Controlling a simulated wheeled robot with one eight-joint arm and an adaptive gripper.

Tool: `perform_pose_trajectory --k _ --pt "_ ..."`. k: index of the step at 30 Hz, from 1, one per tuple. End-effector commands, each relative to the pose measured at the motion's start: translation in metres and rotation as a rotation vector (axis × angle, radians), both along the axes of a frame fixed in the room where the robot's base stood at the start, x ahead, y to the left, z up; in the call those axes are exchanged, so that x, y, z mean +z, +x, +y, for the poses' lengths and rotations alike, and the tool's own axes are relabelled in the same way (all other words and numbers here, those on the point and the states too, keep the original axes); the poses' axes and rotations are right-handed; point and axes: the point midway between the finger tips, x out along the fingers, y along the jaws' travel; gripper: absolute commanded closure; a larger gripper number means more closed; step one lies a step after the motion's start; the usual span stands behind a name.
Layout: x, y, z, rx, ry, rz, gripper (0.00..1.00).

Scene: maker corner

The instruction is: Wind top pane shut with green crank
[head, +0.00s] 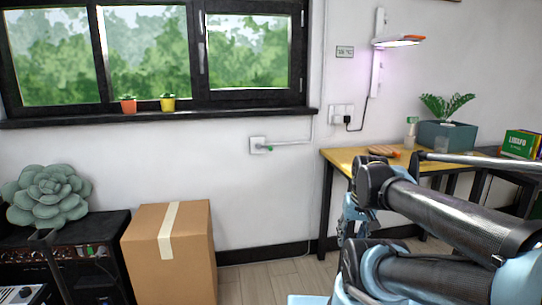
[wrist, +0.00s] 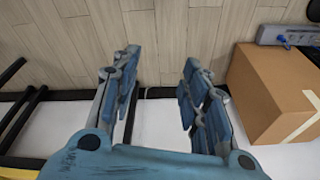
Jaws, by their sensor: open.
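A small wall plate with a green-tipped crank (head: 267,147) is on the white wall below the window, in the head view. A thin conduit runs right from it and then up towards the window frame. The black-framed window (head: 202,50) fills the upper left; its top edge is cut off, so I cannot tell how the top pane stands. My gripper (wrist: 160,62) is open and empty in the wrist view, its fingers pointing at the floor and wall base. In the head view it is low, right of the crank and well apart from it, partly hidden by my arm.
A taped cardboard box (head: 170,262) stands on the floor below and left of the crank; it also shows in the wrist view (wrist: 268,95). A wooden-topped table (head: 340,158) stands right. Flower pots (head: 128,105) sit on the sill. The wall around the crank is clear.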

Motion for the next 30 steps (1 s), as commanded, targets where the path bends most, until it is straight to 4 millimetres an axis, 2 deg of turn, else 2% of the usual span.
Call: perform_pose_trajectory --k 5,18,30 --pt "0.020 0.050 0.035 -0.082 0.142 -0.090 0.59" --pt "0.082 0.189 0.132 -0.398 0.645 -0.257 0.59" --pt "0.129 0.301 0.199 -0.736 1.142 -0.256 0.59"
